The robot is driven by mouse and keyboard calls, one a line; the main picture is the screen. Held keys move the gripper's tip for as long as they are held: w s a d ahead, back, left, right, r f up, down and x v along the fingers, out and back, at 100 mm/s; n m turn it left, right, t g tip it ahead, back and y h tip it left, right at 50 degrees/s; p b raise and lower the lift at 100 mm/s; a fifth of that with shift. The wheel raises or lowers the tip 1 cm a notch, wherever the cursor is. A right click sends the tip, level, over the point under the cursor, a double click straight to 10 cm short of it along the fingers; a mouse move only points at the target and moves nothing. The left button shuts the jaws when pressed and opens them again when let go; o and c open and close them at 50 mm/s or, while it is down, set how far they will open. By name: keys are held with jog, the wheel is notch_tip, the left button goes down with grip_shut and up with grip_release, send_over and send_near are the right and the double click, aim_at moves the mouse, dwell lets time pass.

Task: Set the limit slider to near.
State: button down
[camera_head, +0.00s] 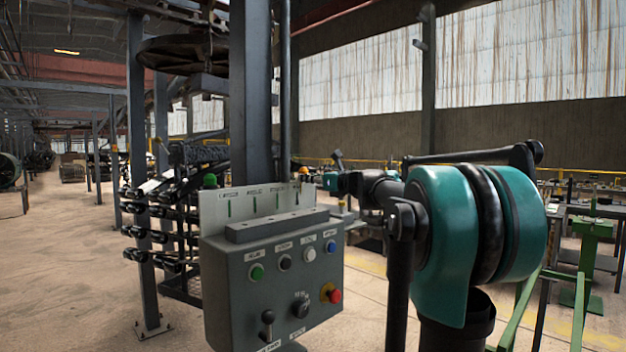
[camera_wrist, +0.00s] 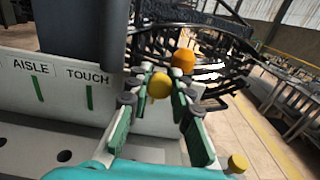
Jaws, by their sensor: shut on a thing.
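The limit slider appears as a round yellow knob (camera_wrist: 160,86) in the wrist view. It sits between the fingers of my gripper (camera_wrist: 162,94), which are closed on it. The knob is at the right end of the pale label plate (camera_wrist: 62,104), to the right of the mark labelled TOUCH; AISLE is left of that. In the head view my gripper (camera_head: 318,180) is at the right end of the plate (camera_head: 240,213) on top of the grey control box (camera_head: 226,265). Several green marks show there, but their labels are too small to read surely. The slider's stem is hidden.
Buttons, a black lever and a red stop button (camera_head: 334,296) are on the box front. A dark steel post (camera_head: 252,90) rises behind the plate. In the wrist view an orange ball (camera_wrist: 183,61) is beyond my fingers and a yellow knob (camera_wrist: 238,162) is at lower right.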

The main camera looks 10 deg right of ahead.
jog(key=shift+s+a+f, duration=0.1)
jog(key=shift+s+a, duration=0.05)
jog(key=c, duration=1.3)
grip_release()
jog(key=shift+c, duration=0.2)
jog(key=v, duration=1.2)
